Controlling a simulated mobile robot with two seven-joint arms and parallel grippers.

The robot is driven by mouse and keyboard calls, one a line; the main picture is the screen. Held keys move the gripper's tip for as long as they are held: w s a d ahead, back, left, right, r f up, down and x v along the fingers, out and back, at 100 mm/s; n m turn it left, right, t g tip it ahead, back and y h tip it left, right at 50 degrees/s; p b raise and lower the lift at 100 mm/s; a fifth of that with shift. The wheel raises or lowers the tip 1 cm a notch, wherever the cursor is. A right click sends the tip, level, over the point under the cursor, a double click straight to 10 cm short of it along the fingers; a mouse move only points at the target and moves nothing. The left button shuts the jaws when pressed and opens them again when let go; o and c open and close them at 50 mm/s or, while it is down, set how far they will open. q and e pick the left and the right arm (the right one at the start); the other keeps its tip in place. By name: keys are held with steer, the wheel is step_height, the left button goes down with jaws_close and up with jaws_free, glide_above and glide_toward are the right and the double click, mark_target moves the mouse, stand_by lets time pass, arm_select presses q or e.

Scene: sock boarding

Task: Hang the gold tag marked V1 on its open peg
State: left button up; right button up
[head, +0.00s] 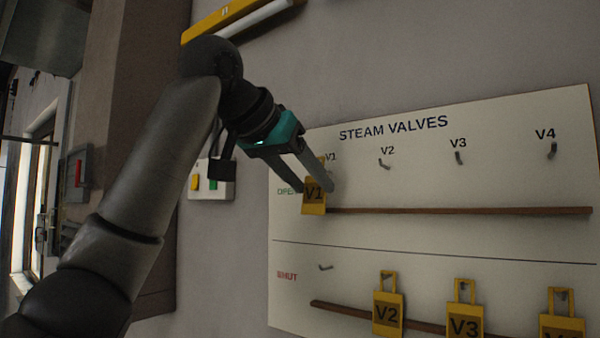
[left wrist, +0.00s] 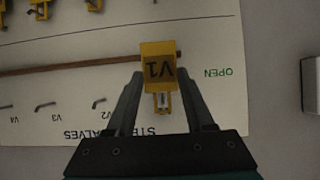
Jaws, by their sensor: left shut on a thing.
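The gold tag marked V1 (head: 314,204) is between the fingers of my left gripper (head: 316,188), which is shut on it at the left end of the OPEN row. In the left wrist view the tag (left wrist: 158,66) lies between the fingertips (left wrist: 158,84), its loop (left wrist: 162,103) pointing toward the gripper's palm. Something grey shows inside the loop; I cannot tell if the peg passes through it. The open V1 peg is hidden by the gripper and tag in the head view. My right gripper is in neither view.
The STEAM VALVES board (head: 420,245) has bare open pegs V2 (head: 385,164), V3 (head: 459,158) and V4 (head: 552,151). A brown rail (head: 460,211) runs below them. The shut V1 peg (head: 325,267) is bare; tags V2 (head: 388,314) and V3 (head: 464,322) hang beside it.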

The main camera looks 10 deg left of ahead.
arm_select(q)
steer(key=shift+w+d, duration=0.25)
steer(key=shift+w, duration=0.3)
steer(key=shift+x, duration=0.8)
steer(key=shift+f, duration=0.15)
steer(key=o, duration=1.4)
steer(key=shift+c, duration=0.2)
steer(key=shift+s, duration=0.1)
steer(key=b+v, duration=0.3)
steer(key=v, duration=1.2)
steer(key=shift+a, duration=0.1)
